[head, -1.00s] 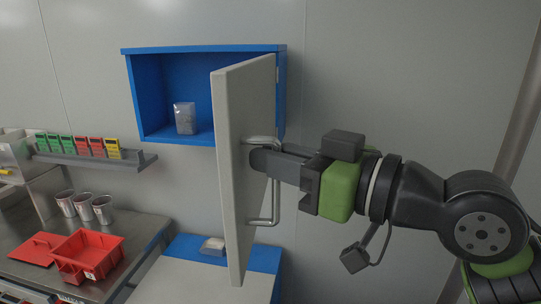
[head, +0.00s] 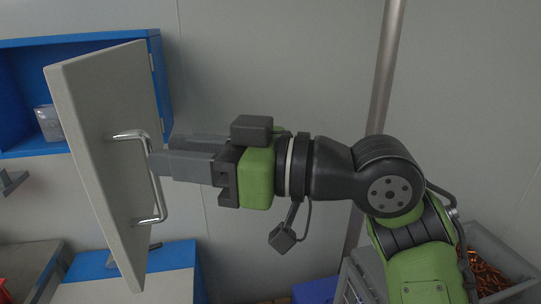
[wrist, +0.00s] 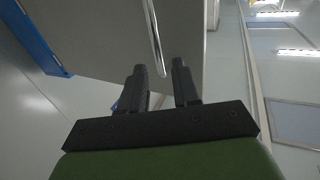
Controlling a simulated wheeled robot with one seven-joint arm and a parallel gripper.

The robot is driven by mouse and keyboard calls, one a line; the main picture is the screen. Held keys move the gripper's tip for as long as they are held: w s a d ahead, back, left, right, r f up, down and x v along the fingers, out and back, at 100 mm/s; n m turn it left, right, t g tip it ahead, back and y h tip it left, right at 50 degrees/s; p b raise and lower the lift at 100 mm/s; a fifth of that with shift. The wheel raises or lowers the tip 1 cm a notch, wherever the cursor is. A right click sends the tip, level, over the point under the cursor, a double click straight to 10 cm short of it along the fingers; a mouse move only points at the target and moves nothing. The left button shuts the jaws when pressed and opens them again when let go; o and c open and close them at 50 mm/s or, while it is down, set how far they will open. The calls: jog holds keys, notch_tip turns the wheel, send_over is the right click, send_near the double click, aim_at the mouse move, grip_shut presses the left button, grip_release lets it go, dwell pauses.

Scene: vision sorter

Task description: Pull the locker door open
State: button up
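The grey locker door (head: 95,110) stands swung wide out from the blue wall locker (head: 162,85), whose inside shows at the left. A silver bar handle (head: 161,205) is on the door's right-hand face. My gripper (head: 163,151) is at the handle from the right, with its fingertips overlapping the upright bar in the head view. In the wrist view my gripper (wrist: 159,68) has its two fingers spread apart. The handle (wrist: 152,30) runs down toward the gap between them, in front of the door panel (wrist: 90,35). Contact with the bar cannot be told.
A clear bag-like item (head: 48,122) stands inside the locker. Below is a cabinet with a blue and grey top (head: 130,290). A grey bin with copper-coloured scraps (head: 485,270) stands at the lower right, near a vertical pipe (head: 385,75). The wall behind my arm is bare.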

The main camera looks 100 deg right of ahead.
jog(key=p+v, duration=0.2)
jog(key=v, duration=0.9)
jog(key=shift+s, duration=0.15)
jog(key=shift+r, duration=0.1)
